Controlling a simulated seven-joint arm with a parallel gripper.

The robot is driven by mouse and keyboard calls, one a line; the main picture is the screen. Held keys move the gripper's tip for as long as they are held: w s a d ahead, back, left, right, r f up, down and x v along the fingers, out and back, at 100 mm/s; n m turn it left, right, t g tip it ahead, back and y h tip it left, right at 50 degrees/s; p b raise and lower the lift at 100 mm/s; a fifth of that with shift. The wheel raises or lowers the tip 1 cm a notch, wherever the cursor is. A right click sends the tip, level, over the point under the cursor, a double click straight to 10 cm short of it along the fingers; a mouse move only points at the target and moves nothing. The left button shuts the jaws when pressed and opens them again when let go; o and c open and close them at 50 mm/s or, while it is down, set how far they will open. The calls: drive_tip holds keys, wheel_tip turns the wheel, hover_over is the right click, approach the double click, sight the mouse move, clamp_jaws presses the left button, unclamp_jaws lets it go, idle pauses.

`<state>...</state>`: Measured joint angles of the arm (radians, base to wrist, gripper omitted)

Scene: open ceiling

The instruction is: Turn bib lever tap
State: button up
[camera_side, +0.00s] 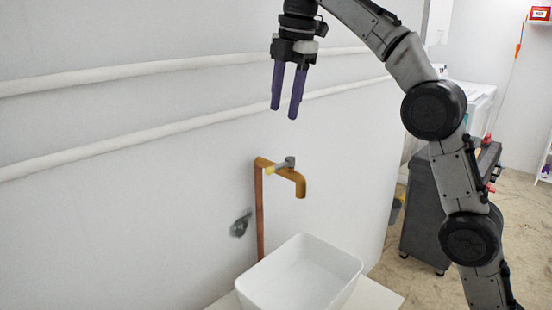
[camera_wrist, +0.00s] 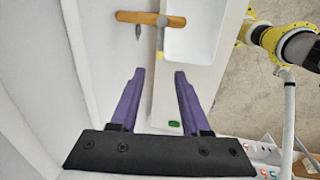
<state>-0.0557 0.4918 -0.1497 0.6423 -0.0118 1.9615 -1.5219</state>
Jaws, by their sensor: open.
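The brass-coloured tap (camera_side: 298,184) stands out from the wall on top of a copper pipe (camera_side: 260,220). Its small grey lever (camera_side: 289,161) sits on top and has a yellow end. The tap (camera_wrist: 135,17) also shows at the top of the wrist view, where the lever (camera_wrist: 162,36) points down the picture toward my fingers. My gripper (camera_side: 284,111) has two purple fingers pointing down, spread apart and empty. It is well above the tap and touches nothing. In the wrist view the gripper (camera_wrist: 159,74) has its tips below the lever.
A white basin (camera_side: 345,285) is below the spout on a pale counter (camera_side: 378,298). A grey fitting (camera_side: 240,223) is on the wall left of the pipe. Two white pipes (camera_side: 140,70) run along the wall behind my gripper. A dark cabinet (camera_side: 422,220) stands to the right.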

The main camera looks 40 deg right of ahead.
sight(275, 167)
drive_tip(key=f, duration=0.4)
drive_tip(key=w+f, duration=0.1)
drive_tip(key=f, duration=0.3)
drive_tip(key=w+f, duration=0.1)
drive_tip(key=f, duration=0.4)
drive_tip(key=shift+w, duration=0.25)
clamp_jaws()
idle(1.0)
